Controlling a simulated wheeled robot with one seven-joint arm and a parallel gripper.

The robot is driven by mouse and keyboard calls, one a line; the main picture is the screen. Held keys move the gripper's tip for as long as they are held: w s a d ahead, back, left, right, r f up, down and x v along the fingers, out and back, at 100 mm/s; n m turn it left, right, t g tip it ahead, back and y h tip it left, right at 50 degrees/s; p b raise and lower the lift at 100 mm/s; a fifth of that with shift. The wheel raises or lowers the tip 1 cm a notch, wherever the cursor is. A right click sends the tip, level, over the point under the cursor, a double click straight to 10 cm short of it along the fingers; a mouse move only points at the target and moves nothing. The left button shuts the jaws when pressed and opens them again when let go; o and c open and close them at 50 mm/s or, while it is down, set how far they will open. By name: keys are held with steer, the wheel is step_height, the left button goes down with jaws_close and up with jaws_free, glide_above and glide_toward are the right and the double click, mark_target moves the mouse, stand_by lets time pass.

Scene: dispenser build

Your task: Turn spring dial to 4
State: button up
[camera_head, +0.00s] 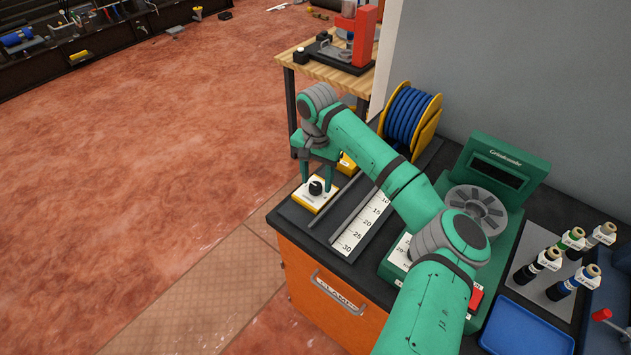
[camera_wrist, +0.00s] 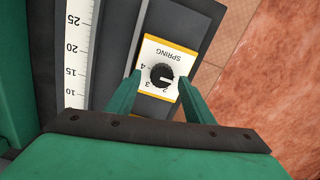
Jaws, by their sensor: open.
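The spring dial (camera_wrist: 162,75) is a black round knob on a white plate with yellow edges, marked SPRING, which shows upside down in the wrist view. Its white pointer line points to the right in that view, away from the 4 at the plate's left. In the head view the dial (camera_head: 316,187) sits at the cabinet's left corner. My gripper (camera_wrist: 160,78) is open, with one green finger on each side of the knob and a gap on both sides. In the head view my gripper (camera_head: 318,177) points down over the dial. I cannot tell the exact fingertip height.
A ruler scale (camera_head: 365,222) in a dark channel lies beside the dial. A blue reel (camera_head: 408,118) with yellow sides stands behind. A green machine (camera_head: 487,190), several spools and a blue tray (camera_head: 527,326) fill the right. Open floor lies left of the cabinet.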

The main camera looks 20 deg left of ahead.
steer(key=shift+a+f, duration=0.2)
steer(key=shift+f, duration=0.5)
steer(key=c, duration=1)
steer(key=shift+c, duration=0.2)
